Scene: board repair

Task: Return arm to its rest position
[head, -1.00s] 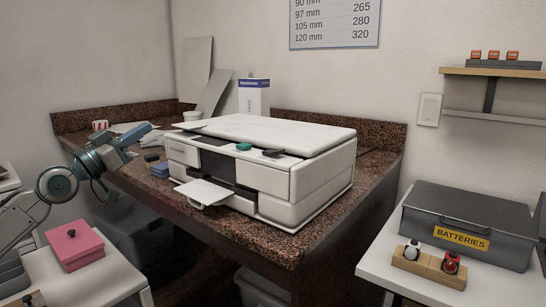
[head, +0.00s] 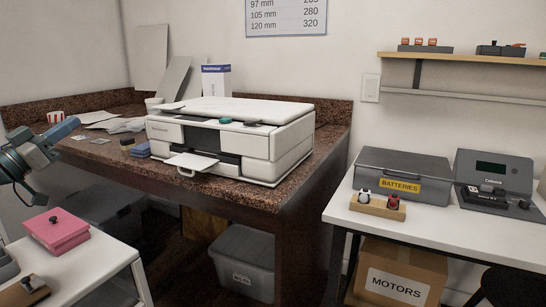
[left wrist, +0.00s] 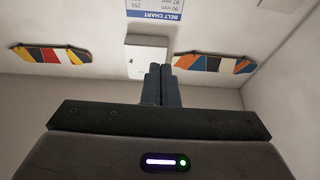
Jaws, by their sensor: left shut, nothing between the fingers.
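My left arm comes in from the left edge of the head view, with its blue-grey left gripper (head: 62,128) raised beside the brown countertop's left part. In the left wrist view the two fingers (left wrist: 161,84) are together, with nothing between them. Beyond them are the wall, a white box-like thing (left wrist: 147,57), part of a belt chart (left wrist: 155,10) and two striped boards (left wrist: 215,64). My right gripper is in neither view.
A white printer (head: 235,136) stands on the speckled brown counter (head: 262,196). A pink lidded box (head: 57,236) is on a white table at lower left. At right, a grey batteries case (head: 402,166) is on another white table, above a motors carton (head: 398,272).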

